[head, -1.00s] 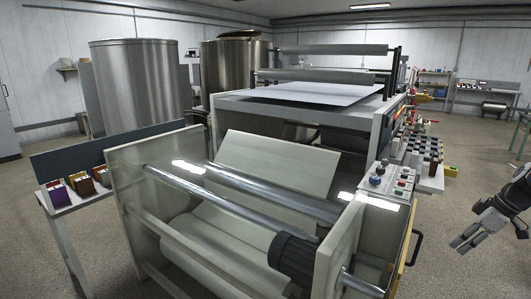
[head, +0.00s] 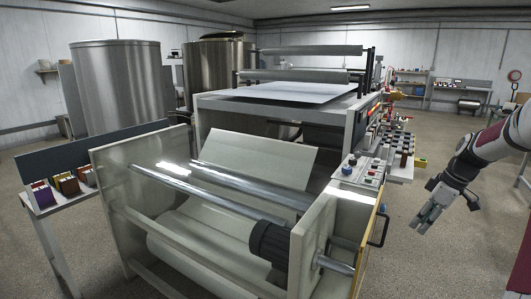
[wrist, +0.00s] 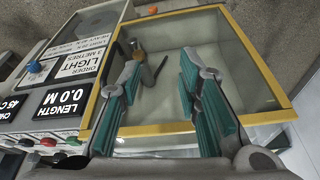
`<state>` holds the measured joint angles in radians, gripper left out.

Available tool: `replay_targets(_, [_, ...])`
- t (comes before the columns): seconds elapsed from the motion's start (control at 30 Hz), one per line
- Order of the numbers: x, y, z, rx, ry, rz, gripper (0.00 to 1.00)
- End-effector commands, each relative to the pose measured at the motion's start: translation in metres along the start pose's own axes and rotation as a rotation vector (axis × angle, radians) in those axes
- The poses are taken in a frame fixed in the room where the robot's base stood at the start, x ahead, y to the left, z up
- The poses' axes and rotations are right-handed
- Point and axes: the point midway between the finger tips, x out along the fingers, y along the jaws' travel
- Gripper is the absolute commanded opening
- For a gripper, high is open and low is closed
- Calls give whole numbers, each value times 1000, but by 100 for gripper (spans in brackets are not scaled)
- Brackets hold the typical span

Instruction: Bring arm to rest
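My gripper (head: 426,219) hangs in the air at the right of the head view, to the right of the coating machine's control box (head: 357,172). It points downward and to the left. In the wrist view its two teal-padded fingers (wrist: 162,72) are apart with nothing held between them. Beyond the fingers is a yellow-framed clear panel (wrist: 195,15). My arm reaches in from the right edge of the head view.
The coating machine (head: 135,205) fills the middle, with a handle (head: 381,228) on its right side. A side table (head: 70,198) with coloured boxes stands left. The wrist view shows a LENGTH display (wrist: 62,103) reading 0.0 M. Open floor (head: 445,262) lies below my gripper.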

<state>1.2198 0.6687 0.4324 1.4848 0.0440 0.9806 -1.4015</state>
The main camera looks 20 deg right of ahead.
Motion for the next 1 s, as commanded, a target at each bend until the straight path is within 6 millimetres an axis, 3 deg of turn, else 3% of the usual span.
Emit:
replay_targets(0.27, [-32, -66, -71, 17, -88, 30, 32])
replay_targets(0.4, [-56, -125, -111, 49, -136, 72, 32])
replay_targets(0.53, [-77, -184, -136, 92, -157, 120, 32])
replay_targets(0.77, [-109, -287, -150, 184, -136, 204, 32])
replay_targets(1.0, [-128, -382, -130, 293, -46, 249, 32])
